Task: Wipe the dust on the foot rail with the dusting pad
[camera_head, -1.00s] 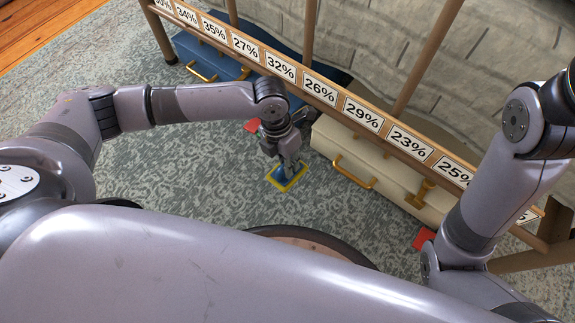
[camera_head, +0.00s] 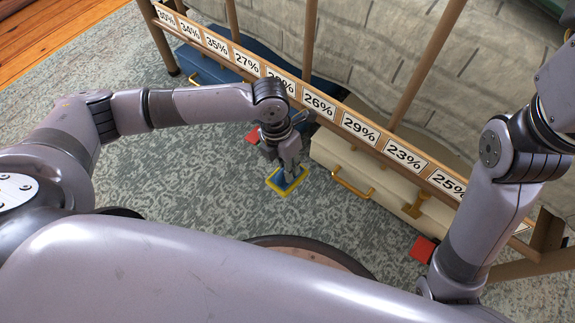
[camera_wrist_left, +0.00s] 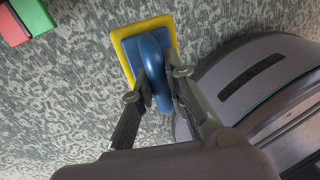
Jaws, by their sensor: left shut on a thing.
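The dusting pad (camera_head: 290,183) is blue with a yellow edge. My left gripper (camera_head: 290,166) is shut on it, over the rug in front of the bed. In the left wrist view the two fingers (camera_wrist_left: 161,84) grip the blue handle of the pad (camera_wrist_left: 130,42). The foot rail (camera_head: 339,116) is a long wooden bar with a row of white percent labels, such as 26%, 29% and 23%. The pad is apart from the rail, on the near side. My left wrist partly hides one label. My right arm is at the right; its gripper is out of view.
A cream case with gold handles (camera_head: 385,190) and a blue case (camera_head: 205,68) stand under the rail. Red blocks (camera_head: 423,249) lie on the rug. In the left wrist view a red block (camera_wrist_left: 11,26) touches a green one (camera_wrist_left: 34,14). Wooden posts rise behind the rail.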

